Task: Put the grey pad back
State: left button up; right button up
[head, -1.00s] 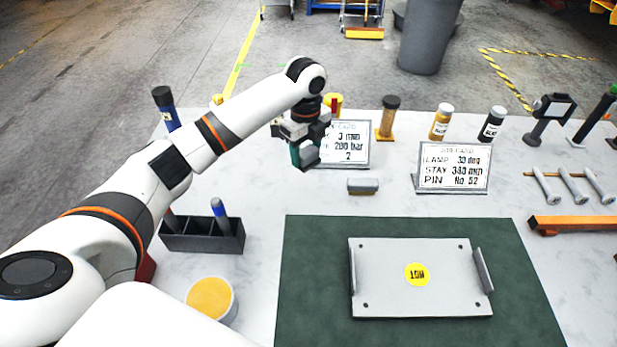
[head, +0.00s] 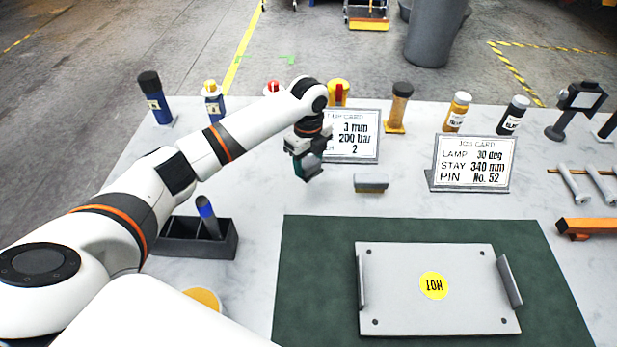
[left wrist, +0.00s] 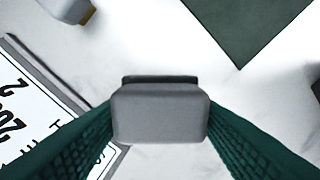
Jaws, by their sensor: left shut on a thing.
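My left gripper (head: 308,168) is shut on a grey pad. In the left wrist view the grey pad (left wrist: 160,112) sits between the green fingers (left wrist: 162,130) as a rounded grey block with a darker strip along its far edge. In the head view the pad is mostly hidden by the gripper, which is over the white table left of a small block. That small block (head: 371,183), grey on top with a tan lower part, lies on the table; it also shows at the top left of the left wrist view (left wrist: 68,8). My right gripper is not in view.
A green mat (head: 310,265) carries a grey plate (head: 400,300) with a yellow label. Two cards (head: 352,135) (head: 473,163) stand behind. A dark caddy (head: 190,248) is at the left. Bottles line the back. The table between gripper and mat is clear.

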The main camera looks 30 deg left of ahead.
aim_at(308, 162)
pick_arm(q)
jog(key=shift+f+p, duration=0.3)
jog(key=shift+f, duration=2.4)
jog(key=o, duration=1)
jog(key=shift+f, duration=0.15)
jog(key=shift+o, duration=0.2)
notch_tip(308, 162, up, 12)
jog(key=shift+r+b, duration=0.15)
jog(key=shift+b, duration=0.5)
jog(key=shift+s, duration=0.1)
